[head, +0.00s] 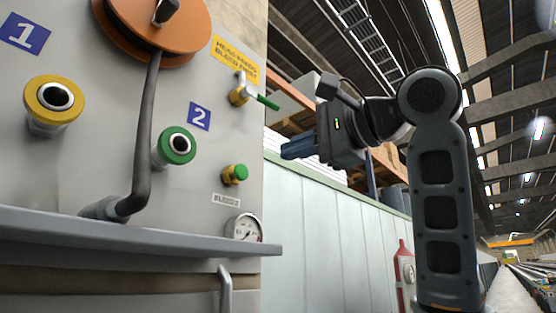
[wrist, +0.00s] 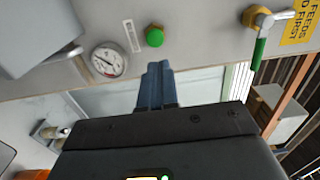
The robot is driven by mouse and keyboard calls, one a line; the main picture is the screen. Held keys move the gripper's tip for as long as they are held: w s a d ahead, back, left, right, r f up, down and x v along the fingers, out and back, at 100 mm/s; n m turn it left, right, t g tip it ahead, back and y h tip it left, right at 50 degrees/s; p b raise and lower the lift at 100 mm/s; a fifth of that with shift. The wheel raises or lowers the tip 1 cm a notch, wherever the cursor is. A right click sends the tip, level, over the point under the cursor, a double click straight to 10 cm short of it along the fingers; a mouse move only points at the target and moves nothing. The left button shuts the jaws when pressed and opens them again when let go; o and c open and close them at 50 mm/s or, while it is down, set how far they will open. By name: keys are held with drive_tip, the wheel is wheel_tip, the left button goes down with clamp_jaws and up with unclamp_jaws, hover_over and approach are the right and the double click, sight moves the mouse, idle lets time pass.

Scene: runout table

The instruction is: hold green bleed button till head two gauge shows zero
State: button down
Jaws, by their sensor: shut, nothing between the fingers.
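The green bleed button (head: 240,172) sits in a brass-coloured mount on the grey panel, above a small bleed label (head: 226,200). In the wrist view the button (wrist: 154,37) shows just beyond my fingertips, with a gap between. The round white gauge (head: 243,228) is below the label; its needle is too small to read surely here. The gauge also shows in the wrist view (wrist: 109,60), left of my fingers. My gripper (head: 284,152) is shut and empty, its blue fingers pointing at the panel, right of the button and not touching it.
A valve with a green lever (head: 268,102) juts out above the button, under a yellow sign (head: 236,60). A green-ringed port (head: 176,146) beside a blue 2 plate (head: 199,117) is to the left. A grey ledge (head: 150,240) runs below.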

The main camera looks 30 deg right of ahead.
drive_tip(key=shift+v, duration=1.55)
